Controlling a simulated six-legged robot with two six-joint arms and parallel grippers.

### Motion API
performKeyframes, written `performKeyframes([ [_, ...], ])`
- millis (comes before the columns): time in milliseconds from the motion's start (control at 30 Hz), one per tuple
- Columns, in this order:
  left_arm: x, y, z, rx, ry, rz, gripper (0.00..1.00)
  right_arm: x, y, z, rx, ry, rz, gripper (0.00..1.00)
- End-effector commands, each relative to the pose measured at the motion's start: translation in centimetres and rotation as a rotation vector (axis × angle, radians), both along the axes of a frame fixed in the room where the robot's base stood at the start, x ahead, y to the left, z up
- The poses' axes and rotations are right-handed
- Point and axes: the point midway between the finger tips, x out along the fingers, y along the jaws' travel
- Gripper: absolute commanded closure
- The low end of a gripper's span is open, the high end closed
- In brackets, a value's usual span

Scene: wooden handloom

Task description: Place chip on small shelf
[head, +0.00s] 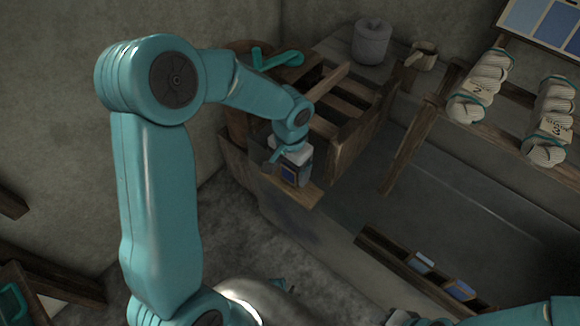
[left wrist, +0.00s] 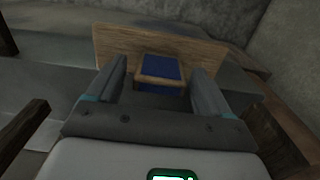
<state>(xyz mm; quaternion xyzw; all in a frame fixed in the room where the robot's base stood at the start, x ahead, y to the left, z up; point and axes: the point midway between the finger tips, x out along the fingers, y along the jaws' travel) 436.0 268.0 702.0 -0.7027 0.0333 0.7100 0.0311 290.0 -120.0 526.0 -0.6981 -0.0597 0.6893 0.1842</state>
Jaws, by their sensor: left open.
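The chip (head: 289,174) is a small blue piece with a pale tan edge. It is at the small wooden shelf (head: 310,194) on the loom's near left end. My left gripper (head: 291,167) is open at the chip. In the left wrist view, the chip (left wrist: 160,69) shows between the spread fingers of the left gripper (left wrist: 160,80), with a gap on each side. The chip lies in front of the wooden board of the shelf (left wrist: 115,42); its underside contact is hidden.
A dark wooden rack (head: 385,252) holds other chips, including a blue one (head: 460,290), low at right. Yarn bundles (head: 482,87) lie on a beam at upper right. A lidded grey pot (head: 371,41) and small wooden cup (head: 422,55) stand behind the slatted frame (head: 345,110).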

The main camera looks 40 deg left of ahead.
Motion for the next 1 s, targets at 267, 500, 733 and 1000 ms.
performKeyframes([
  [267,0.2,0.0,2.9,0.001,-0.006,0.000,0.20,0.0,0.0,1.0,0.000,0.000,0.000,0.57],
  [500,0.2,0.0,8.6,0.001,-0.004,0.000,0.20,0.0,0.0,2.1,0.000,0.000,0.000,0.57],
  [733,0.2,0.0,11.9,0.000,-0.003,0.000,0.20,0.0,0.0,2.7,0.000,0.000,0.000,0.57],
  [1000,0.1,0.0,12.4,0.000,0.000,0.000,0.20,0.0,0.0,2.7,0.000,0.000,0.000,0.57],
])
